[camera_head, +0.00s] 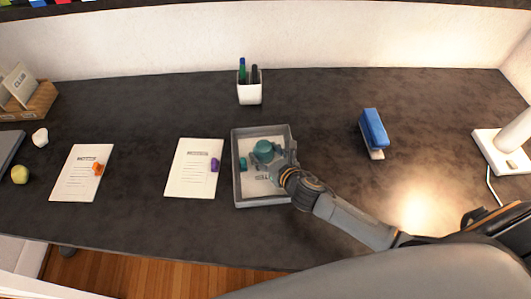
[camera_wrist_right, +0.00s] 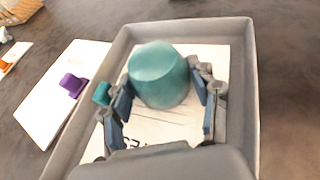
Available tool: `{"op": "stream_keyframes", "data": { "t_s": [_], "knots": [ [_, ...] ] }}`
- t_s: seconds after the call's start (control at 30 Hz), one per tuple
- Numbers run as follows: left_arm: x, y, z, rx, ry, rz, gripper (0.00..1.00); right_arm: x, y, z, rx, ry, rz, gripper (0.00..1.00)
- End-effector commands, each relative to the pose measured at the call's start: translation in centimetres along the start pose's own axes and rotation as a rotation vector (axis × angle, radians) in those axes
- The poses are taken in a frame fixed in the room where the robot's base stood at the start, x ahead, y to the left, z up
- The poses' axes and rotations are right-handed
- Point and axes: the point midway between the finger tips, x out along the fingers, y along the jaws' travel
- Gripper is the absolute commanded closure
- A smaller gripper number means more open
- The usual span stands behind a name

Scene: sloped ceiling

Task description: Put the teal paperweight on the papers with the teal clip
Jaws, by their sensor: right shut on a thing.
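The teal paperweight (camera_head: 264,151) is a round, drum-shaped block held between the fingers of my right gripper (camera_head: 272,158). In the right wrist view, the paperweight (camera_wrist_right: 160,75) shows between the two blue-padded fingers of the gripper (camera_wrist_right: 166,100). It is over the white papers (camera_head: 258,184) in the grey tray (camera_head: 236,190). I cannot tell whether it touches them or hangs just above. The teal clip (camera_head: 243,163) is on the left edge of these papers and also shows in the right wrist view (camera_wrist_right: 101,94). My left gripper is not in view.
Papers with a purple clip (camera_head: 190,180) lie left of the tray, and papers with an orange clip (camera_head: 75,185) farther left. A white pen cup (camera_head: 250,94) stands behind the tray. A blue stapler (camera_head: 373,129) and a lamp (camera_head: 505,150) are on the right.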

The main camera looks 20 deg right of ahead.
Motion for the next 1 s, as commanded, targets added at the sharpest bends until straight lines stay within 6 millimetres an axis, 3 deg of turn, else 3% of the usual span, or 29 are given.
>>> {"op": "stream_keyframes", "data": {
  "t_s": [0.33, 0.37, 0.47, 0.87, 1.0],
  "knots": [
    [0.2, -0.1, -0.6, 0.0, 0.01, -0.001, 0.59, 0.1, 0.0, -0.2, -0.001, -0.004, 0.001, 0.87],
    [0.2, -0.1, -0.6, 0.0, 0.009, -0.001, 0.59, 0.1, 0.0, -0.3, -0.001, -0.001, 0.001, 0.37],
    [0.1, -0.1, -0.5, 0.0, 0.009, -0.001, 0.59, 0.1, 0.0, -0.3, -0.001, -0.001, 0.001, 0.17],
    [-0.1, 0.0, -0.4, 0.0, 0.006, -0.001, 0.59, -0.1, 0.0, 0.1, -0.001, -0.001, 0.0, 0.17],
    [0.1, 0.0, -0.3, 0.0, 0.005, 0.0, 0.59, -1.9, 0.0, -0.2, -0.003, 0.001, 0.002, 0.17]
  ]
}}
